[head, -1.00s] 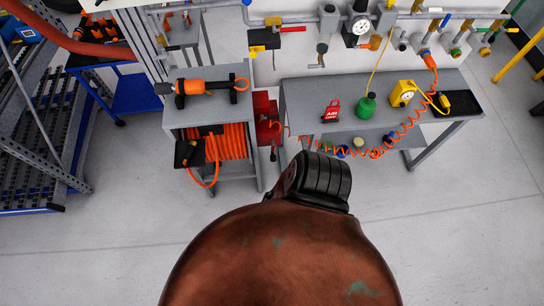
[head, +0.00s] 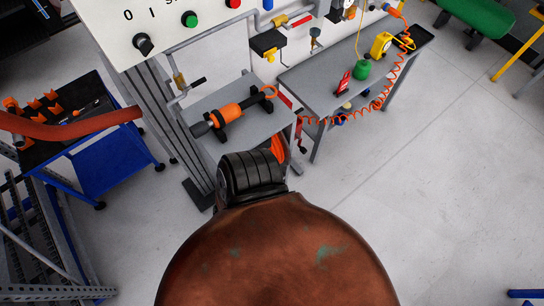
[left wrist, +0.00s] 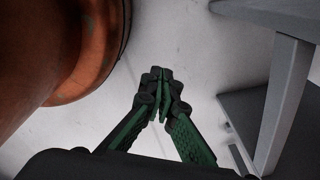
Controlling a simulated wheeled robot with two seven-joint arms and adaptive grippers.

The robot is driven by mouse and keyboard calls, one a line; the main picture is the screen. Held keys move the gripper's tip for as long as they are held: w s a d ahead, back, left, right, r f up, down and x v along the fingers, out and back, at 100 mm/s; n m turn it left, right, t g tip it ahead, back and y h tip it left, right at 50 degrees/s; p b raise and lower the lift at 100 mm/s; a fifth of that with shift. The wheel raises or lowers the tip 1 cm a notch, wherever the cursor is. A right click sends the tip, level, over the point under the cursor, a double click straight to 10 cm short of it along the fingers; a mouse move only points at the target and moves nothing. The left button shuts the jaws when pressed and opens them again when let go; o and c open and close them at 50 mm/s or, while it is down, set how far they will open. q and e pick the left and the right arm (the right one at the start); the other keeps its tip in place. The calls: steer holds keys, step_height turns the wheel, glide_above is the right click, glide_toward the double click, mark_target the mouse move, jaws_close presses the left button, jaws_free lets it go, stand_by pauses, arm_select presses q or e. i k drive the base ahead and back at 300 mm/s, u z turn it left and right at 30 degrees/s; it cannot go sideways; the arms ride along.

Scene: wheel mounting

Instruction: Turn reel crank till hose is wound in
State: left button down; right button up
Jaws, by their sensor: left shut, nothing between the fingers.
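In the left wrist view my left gripper (left wrist: 160,88) has its dark green fingers together, with nothing between them. It points at the pale floor. It does not show in the head view, and my right gripper is in no view.
An orange and black tool (head: 231,114) lies on the grey bench (head: 255,128). A second grey table (head: 330,77) stands right of it. A blue cart (head: 105,177) is at left, with a reddish tube above it. In the wrist view a grey leg (left wrist: 284,95) is at right.

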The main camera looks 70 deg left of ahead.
mark_target(303, 150)
steer(key=k, duration=0.45)
steer(key=u, duration=1.95)
steer(key=i, duration=0.5)
steer(key=z, duration=0.1)
